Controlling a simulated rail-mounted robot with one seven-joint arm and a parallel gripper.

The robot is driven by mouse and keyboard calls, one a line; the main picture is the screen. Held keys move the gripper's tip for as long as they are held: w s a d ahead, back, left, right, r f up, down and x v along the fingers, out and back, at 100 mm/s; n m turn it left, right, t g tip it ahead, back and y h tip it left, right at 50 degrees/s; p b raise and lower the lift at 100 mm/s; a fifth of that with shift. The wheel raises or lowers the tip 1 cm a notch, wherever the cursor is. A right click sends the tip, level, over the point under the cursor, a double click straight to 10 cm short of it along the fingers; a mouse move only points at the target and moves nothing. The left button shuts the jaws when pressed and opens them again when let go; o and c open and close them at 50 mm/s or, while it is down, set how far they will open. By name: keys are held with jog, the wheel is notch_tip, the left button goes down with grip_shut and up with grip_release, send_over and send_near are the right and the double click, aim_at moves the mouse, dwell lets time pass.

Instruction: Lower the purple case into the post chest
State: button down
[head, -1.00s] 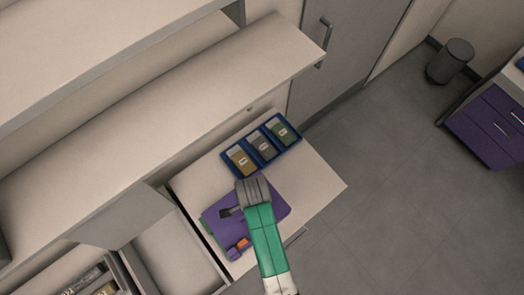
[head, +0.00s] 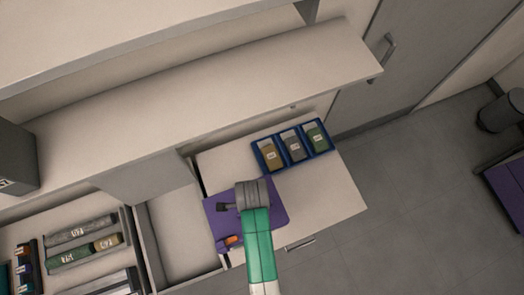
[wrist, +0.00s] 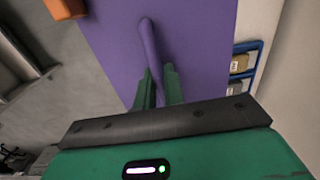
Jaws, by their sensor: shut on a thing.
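The purple case (head: 268,198) is a flat panel in the head view, with an orange part (head: 231,240) at its lower left corner. In the wrist view the case (wrist: 198,40) fills the middle, with a raised purple bar between the fingers. My gripper (wrist: 158,84) is shut on that bar; in the head view my wrist hides part of the case. An open, pale, empty-looking compartment (head: 178,232) lies left of the case, whose left edge appears over its right rim. I cannot tell for sure that this is the post chest, nor the case's height above the surface.
A blue tray (head: 253,146) with three labelled boxes sits on the pale top, above and right of the case. An open drawer (head: 62,278) with labelled rolls is at lower left. A long shelf (head: 200,120) runs behind. Grey floor lies to the right.

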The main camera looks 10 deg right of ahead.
aim_at(223, 219)
jog(key=shift+a, duration=0.2)
jog(key=shift+s+a, duration=0.2)
jog(key=shift+a, duration=1.05)
jog(key=shift+s+a, duration=0.15)
jog(key=shift+a, duration=1.05)
jog(key=shift+s+a, duration=0.2)
jog(key=shift+a, duration=1.05)
jog(key=shift+s+a, duration=0.15)
jog(key=shift+a, duration=1.05)
jog(key=shift+s+a, duration=0.2)
jog(key=shift+a, duration=1.05)
jog(key=shift+s+a, duration=0.15)
jog(key=shift+a, duration=1.2)
jog(key=shift+s+a, duration=0.2)
jog(key=shift+a, duration=1)
jog(key=shift+s+a, duration=0.15)
jog(key=shift+a, duration=1)
